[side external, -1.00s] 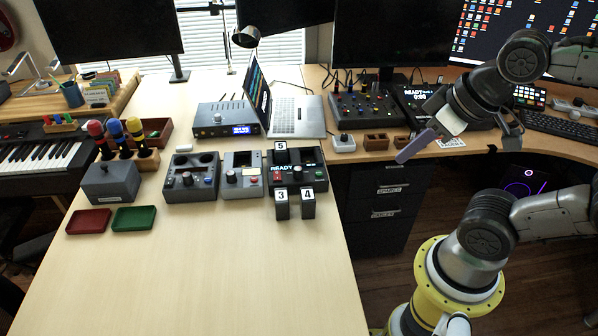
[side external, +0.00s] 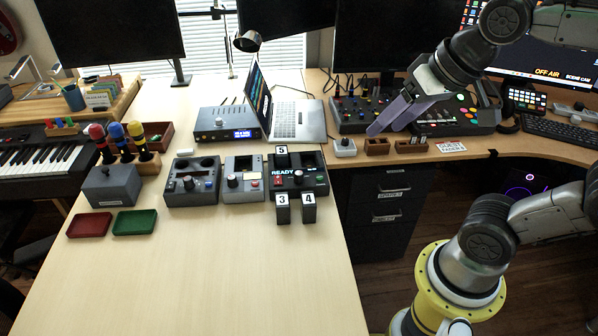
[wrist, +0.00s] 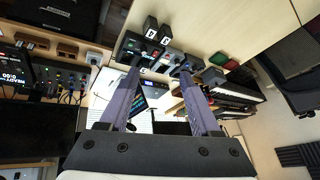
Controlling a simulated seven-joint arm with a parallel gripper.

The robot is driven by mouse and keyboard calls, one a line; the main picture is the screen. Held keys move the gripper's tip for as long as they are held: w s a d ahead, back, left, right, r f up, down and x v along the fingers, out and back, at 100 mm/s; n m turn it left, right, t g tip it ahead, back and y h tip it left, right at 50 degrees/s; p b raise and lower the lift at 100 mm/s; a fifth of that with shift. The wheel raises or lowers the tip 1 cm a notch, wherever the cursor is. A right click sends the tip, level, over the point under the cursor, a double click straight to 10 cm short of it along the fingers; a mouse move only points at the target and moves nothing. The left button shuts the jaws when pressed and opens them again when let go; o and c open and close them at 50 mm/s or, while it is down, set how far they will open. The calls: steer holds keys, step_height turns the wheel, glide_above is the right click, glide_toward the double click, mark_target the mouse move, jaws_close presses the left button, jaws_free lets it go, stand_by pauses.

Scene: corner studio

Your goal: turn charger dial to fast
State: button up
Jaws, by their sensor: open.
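A black box (side external: 287,186) with a READY display, apparently the charger, stands on the light table in the side view. A round knob (side external: 299,178) and a red switch are on its top. The box also shows in the wrist view (wrist: 128,48), beyond my fingertips. My gripper (side external: 385,128) is open and empty, in the air right of the box, well apart from it. The dial's markings are too small to read.
Grey control boxes (side external: 243,187) stand left of the black box. A laptop (side external: 298,120) and a blue-display unit (side external: 228,122) are behind it. A small white knob box (side external: 344,147) and brown trays (side external: 377,146) lie near my gripper. The front table is clear.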

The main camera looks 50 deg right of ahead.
steer(key=w+d+r+m+g, duration=0.15)
steer(key=w+m, duration=0.25)
steer(key=w, duration=0.7)
steer(key=m+g, duration=0.4)
glide_above(299, 173)
step_height(299, 173, down, 21)
step_height(299, 173, down, 12)
steer(key=shift+f, duration=0.1)
jaws_close()
